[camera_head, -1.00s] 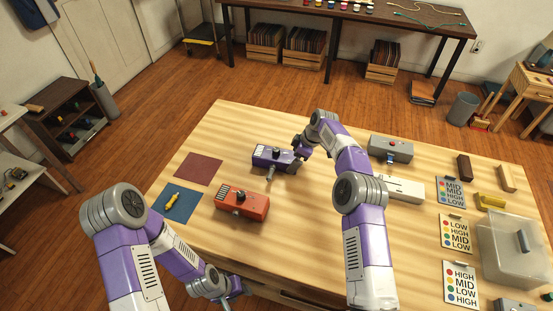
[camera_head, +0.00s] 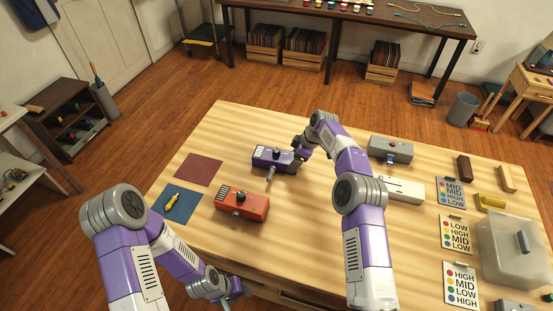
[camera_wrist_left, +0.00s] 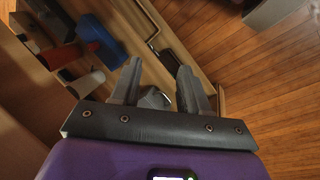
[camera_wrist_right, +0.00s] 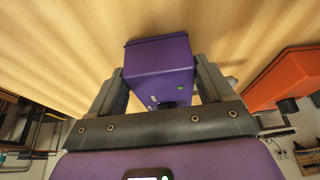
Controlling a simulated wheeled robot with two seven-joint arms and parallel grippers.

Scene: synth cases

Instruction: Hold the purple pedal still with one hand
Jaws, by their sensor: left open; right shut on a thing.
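The purple pedal (camera_head: 273,157) lies on the wooden table, left of the middle in the head view. A small knob is on its top and a grey metal plug or stub sticks out of its front side. My right gripper (camera_head: 300,152) is at the pedal's right end. In the right wrist view its two fingers stand on either side of the purple pedal (camera_wrist_right: 160,68), shut on it. My left gripper (camera_head: 236,292) is low, by the table's front edge. In the left wrist view its fingers (camera_wrist_left: 157,90) are apart with nothing held between them.
An orange pedal (camera_head: 243,205) sits in front of the purple one. A blue mat (camera_head: 187,210) with a yellow tool and a dark red mat (camera_head: 198,169) lie left. Grey (camera_head: 391,149) and white (camera_head: 404,189) pedals, label cards and a clear box (camera_head: 513,253) are right.

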